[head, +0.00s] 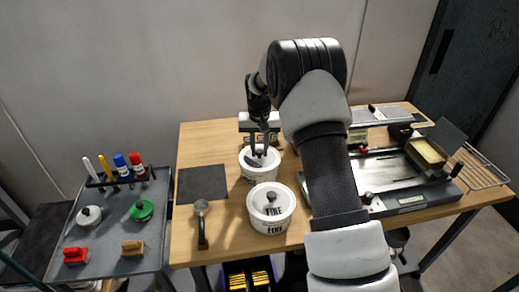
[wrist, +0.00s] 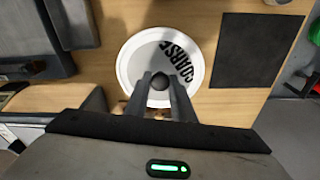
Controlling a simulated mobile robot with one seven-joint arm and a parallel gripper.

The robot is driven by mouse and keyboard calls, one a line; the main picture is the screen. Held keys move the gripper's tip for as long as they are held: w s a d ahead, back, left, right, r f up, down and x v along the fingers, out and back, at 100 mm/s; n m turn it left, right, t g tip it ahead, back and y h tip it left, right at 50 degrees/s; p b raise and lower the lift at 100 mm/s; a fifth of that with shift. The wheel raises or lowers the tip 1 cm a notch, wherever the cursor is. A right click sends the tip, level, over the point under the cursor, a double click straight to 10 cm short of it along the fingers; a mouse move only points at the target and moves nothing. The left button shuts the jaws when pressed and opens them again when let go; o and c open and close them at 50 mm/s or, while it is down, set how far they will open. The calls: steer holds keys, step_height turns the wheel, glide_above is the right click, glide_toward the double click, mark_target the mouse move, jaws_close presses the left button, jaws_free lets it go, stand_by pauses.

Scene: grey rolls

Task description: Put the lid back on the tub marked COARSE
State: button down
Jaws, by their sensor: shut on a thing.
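My gripper (head: 259,153) is at the top of the white COARSE tub (head: 259,177), at the back middle of the wooden table. In the wrist view my gripper (wrist: 160,88) is shut on the dark round knob of the white lid (wrist: 140,62). The lid reads COARSE and shows face up. In the head view the fingers cover part of the tub's top. The lid is over or on the tub, and I cannot tell whether it is fully seated. A second white tub marked FINE (head: 269,222) stands in front with its lid on.
A steel machine (head: 392,181) stands to the right. A grey side table (head: 113,232) at left holds markers and small knobbed items.

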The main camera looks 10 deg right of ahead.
steer(key=c, duration=0.9)
jaws_free()
steer(key=shift+c, duration=0.2)
steer(key=shift+r, duration=0.1)
steer(key=shift+r+p, duration=2.1)
steer(key=shift+r, duration=1.35)
jaws_close()
